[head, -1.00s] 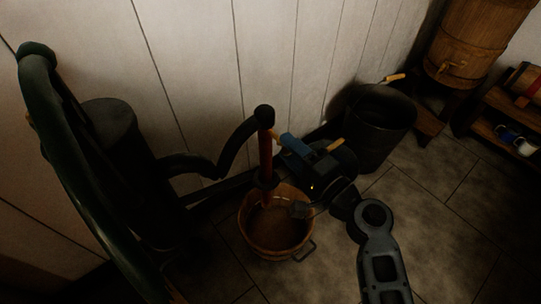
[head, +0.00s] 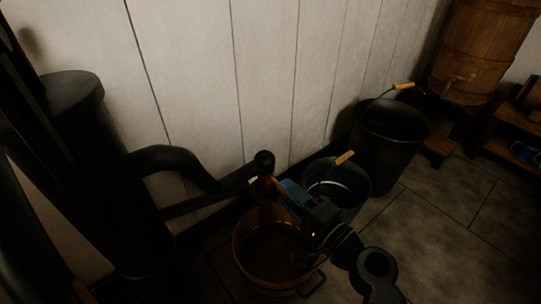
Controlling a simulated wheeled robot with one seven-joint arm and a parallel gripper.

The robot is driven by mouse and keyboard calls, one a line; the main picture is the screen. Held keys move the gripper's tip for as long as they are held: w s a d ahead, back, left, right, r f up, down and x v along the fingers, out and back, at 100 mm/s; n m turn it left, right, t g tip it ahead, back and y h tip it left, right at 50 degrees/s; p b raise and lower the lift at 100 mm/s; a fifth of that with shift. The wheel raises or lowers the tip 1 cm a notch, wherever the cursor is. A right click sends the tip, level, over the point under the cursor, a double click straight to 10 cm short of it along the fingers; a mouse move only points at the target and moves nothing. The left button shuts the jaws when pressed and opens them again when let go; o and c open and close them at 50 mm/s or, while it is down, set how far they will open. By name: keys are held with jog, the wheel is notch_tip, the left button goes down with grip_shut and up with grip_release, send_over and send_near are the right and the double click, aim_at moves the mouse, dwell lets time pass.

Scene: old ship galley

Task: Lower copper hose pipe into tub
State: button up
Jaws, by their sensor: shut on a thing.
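The copper hose pipe (head: 266,190) stands upright at the end of a dark hose (head: 182,163), below a black elbow. My gripper (head: 277,188), with blue parts, is shut on the pipe near its top, just under the elbow. The round wooden-brown tub (head: 239,257) stands on the floor directly below. The pipe reaches down inside the tub's rim at the back. Its lower end is lost in shadow, so I cannot tell whether it touches the bottom. My arm covers the tub's right side.
A dark cylinder (head: 75,95) and pump body stand at the left. A black bucket with a wooden grip (head: 345,158) is close behind my gripper, and a larger black bin (head: 388,145) stands beyond it. A wooden barrel (head: 480,50) is far right. Floor at the right is clear.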

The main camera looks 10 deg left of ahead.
notch_tip(320, 180, down, 3)
jog(key=shift+r+b, duration=0.1)
jog(key=shift+b, duration=0.55)
jog(key=shift+f, duration=2.7)
jog(key=o, duration=1.2)
jog(key=shift+c, duration=0.2)
jog(key=p+v, duration=0.1)
jog(key=v, duration=1)
jog(key=shift+p, duration=0.35)
